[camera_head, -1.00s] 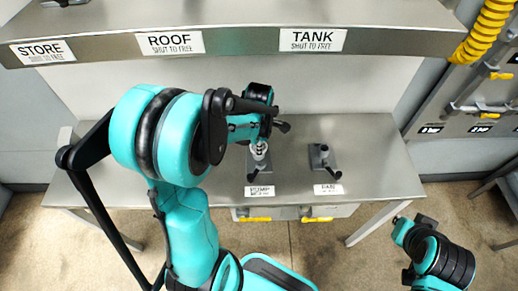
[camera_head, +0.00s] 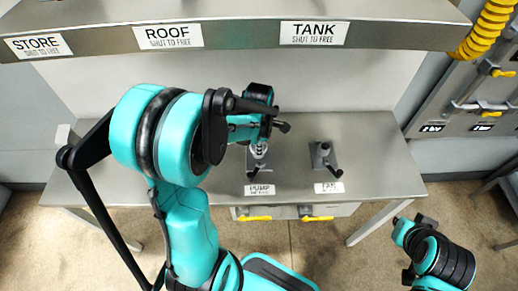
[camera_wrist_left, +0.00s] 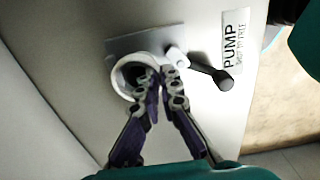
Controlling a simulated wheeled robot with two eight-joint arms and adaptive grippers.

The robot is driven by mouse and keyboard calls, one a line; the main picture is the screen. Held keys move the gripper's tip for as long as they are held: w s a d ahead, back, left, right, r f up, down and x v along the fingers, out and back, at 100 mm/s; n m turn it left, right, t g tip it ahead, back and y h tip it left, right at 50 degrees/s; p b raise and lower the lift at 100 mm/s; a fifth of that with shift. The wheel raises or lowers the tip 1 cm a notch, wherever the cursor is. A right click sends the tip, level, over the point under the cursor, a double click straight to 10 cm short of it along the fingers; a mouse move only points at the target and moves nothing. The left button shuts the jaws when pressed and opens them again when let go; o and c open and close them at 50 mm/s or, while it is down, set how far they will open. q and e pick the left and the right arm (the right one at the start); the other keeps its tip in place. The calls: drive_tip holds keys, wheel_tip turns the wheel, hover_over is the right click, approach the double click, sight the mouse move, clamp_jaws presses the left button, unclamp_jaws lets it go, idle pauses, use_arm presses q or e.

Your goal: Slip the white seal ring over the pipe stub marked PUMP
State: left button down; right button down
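The white seal ring (camera_wrist_left: 121,76) shows in the left wrist view, right over the PUMP stub's grey base plate (camera_wrist_left: 150,41). One finger of my left gripper (camera_wrist_left: 161,76) is inside the ring and the other is outside, so they pinch its near wall. The ring's inside is dark, and I cannot tell how far it sits over the stub. In the head view the PUMP stub (camera_head: 258,150) stands upright under my left wrist, partly hidden. The PUMP label (camera_head: 259,190) lies in front. My right arm is at the lower right; its fingertips are hidden.
A second stub (camera_head: 322,153) with its own plate and label stands to the right on the steel bench (camera_head: 385,165). A black-knobbed lever (camera_wrist_left: 215,75) sticks out beside the ring. A shelf (camera_head: 240,37) labelled STORE, ROOF and TANK overhangs the back.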

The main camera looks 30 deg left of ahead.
use_arm(q)
drive_tip(key=shift+f+b, duration=0.35)
drive_tip(key=shift+f, duration=0.05)
idle(0.4)
drive_tip(key=c, duration=1.6)
unclamp_jaws()
drive_tip(key=shift+c, duration=0.2)
drive_tip(key=shift+r, duration=0.1)
wheel_tip(320, 180, up, 12)
